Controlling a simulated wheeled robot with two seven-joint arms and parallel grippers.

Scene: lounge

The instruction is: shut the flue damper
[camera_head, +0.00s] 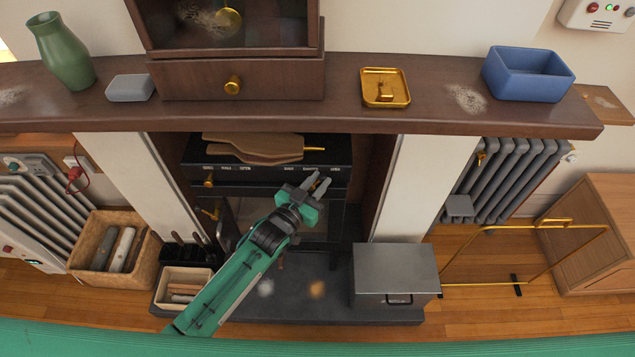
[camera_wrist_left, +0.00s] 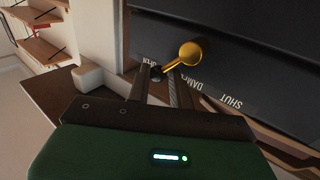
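The flue damper's brass lever (camera_wrist_left: 188,53) has a round knob and shows large in the left wrist view. It is on the dark front of the stove (camera_wrist_left: 250,55), by lettering that reads DAMPER and SHUT (camera_wrist_left: 232,102). My left gripper (camera_wrist_left: 157,76) is open, its two fingers apart and close to the lever's lower end. I cannot tell whether a finger touches it. In the head view, my left gripper (camera_head: 318,183) is at the right part of the stove's labelled front (camera_head: 260,178), and its fingers largely hide the lever. My right gripper is not in view.
The mantel shelf (camera_head: 440,105) overhangs the stove. A log basket (camera_head: 105,235) and small bin (camera_head: 180,275) stand left.

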